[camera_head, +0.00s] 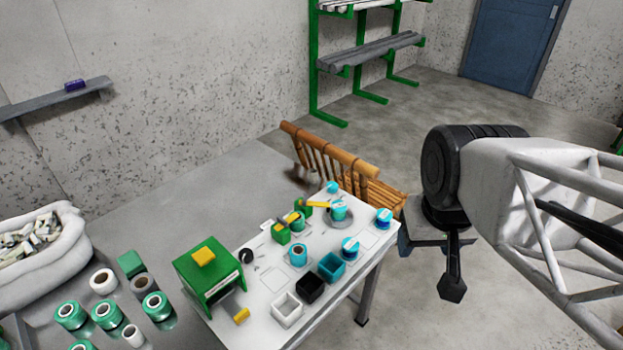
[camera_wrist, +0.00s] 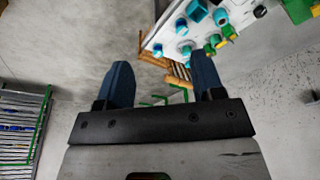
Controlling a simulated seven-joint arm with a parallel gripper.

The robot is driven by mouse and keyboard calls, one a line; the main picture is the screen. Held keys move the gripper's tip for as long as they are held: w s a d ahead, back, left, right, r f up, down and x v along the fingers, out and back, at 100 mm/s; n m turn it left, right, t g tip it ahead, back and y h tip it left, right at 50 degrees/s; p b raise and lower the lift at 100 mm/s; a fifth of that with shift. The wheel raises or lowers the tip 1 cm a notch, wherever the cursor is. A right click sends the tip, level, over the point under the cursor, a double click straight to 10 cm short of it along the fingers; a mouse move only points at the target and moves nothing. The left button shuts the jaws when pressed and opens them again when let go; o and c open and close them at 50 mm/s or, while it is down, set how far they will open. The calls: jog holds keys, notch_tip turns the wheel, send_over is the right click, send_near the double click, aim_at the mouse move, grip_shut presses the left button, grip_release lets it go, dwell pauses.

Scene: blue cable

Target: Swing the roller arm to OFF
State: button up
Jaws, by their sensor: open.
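A short yellow arm (camera_head: 318,205) lies across the small green and teal parts at the far half of the white table (camera_head: 262,305). It looks like the roller arm, but I cannot be sure. Its ON and OFF marks are too small to read. Green and yellow parts also show near the table edge in the wrist view (camera_wrist: 224,36). My gripper (camera_wrist: 161,62) is open and empty, its two dark blue fingers wide apart. In the head view my arm is at the right, clear of the table, with its fingertips hard to make out.
A green box with a yellow top (camera_head: 208,268), a black bin (camera_head: 310,289), a white bin (camera_head: 287,310) and a teal bin (camera_head: 331,266) stand on the table. Several teal cylinders surround the parts. A wooden bench (camera_head: 345,165) stands behind. Open floor lies right of the table.

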jog(key=shift+w, duration=0.3)
jog(key=c, duration=0.5)
jog(key=w, duration=0.3)
jog(key=shift+w+a+f, duration=0.15)
jog(key=shift+w+f, duration=0.1)
jog(key=shift+f, duration=0.05)
grip_shut()
jog(key=w+a+f+m+h, duration=0.15)
jog(key=w+f, duration=0.25)
jog(key=w, duration=0.5)
jog(key=w+a+f+y, duration=0.1)
jog(key=w+a+f, duration=0.2)
jog(key=w, duration=0.6)
jog(key=w+a+f+t, duration=0.1)
jog(key=w+a+f, duration=0.4)
jog(key=w+f, duration=0.2)
jog(key=w+a+f, duration=0.5)
jog(key=w+f, duration=0.3)
jog(key=f, duration=0.3)
jog(key=shift+t, duration=0.4)
